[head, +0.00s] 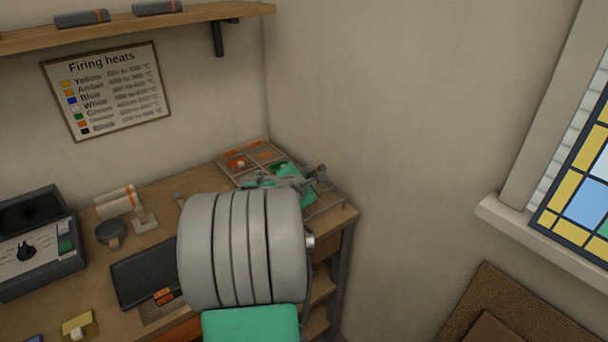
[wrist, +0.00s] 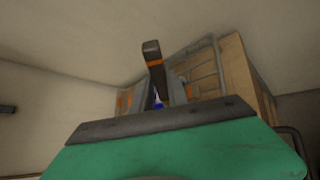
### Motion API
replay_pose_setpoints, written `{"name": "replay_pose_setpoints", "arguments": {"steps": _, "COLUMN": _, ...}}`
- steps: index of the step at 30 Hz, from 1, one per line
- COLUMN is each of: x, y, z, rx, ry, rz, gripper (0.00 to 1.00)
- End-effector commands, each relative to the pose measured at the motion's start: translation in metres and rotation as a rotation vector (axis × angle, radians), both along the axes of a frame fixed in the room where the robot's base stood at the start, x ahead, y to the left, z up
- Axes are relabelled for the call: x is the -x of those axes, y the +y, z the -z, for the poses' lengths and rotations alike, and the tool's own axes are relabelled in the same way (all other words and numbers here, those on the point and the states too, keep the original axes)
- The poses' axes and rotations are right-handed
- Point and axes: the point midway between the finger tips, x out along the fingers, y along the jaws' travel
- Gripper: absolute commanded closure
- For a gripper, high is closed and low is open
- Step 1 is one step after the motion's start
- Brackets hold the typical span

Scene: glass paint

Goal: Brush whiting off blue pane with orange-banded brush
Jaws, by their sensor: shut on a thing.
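My gripper (head: 290,178) is over the sectioned tray at the bench's far right corner, partly hidden behind my own arm. In the wrist view my gripper (wrist: 163,96) is shut on a dark brush (wrist: 153,60) with an orange band. The brush points up and away in that view, and a small blue spot shows near its lower end. A sliver of blue (head: 28,338) shows at the lower left edge of the head view. It may be the blue pane, but most of it is cut off. I cannot make out any whiting on it.
The sectioned tray (head: 334,204) has orange pieces in it. A yellow pane (head: 78,324) with a pale lump lies at the front left. A grey control box (head: 38,250), a dark round pot (head: 111,233) and a dark flat panel (head: 135,278) stand on the bench (head: 165,193).

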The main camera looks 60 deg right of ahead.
Motion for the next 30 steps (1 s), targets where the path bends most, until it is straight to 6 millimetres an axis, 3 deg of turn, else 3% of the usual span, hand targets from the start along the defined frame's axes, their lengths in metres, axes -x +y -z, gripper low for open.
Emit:
{"name": "replay_pose_setpoints", "arguments": {"steps": 5, "x": 0.01, "y": 0.006, "z": 0.002, "rx": -0.003, "ry": 0.001, "rz": 0.0, "gripper": 1.0}}
{"name": "replay_pose_setpoints", "arguments": {"steps": 17, "x": 0.009, "y": 0.004, "z": -0.011, "rx": -0.001, "ry": 0.002, "rz": -0.001, "gripper": 1.0}}
{"name": "replay_pose_setpoints", "arguments": {"steps": 30, "x": -0.029, "y": -0.041, "z": -0.011, "rx": 0.0, "ry": 0.001, "rz": 0.0, "gripper": 1.0}}
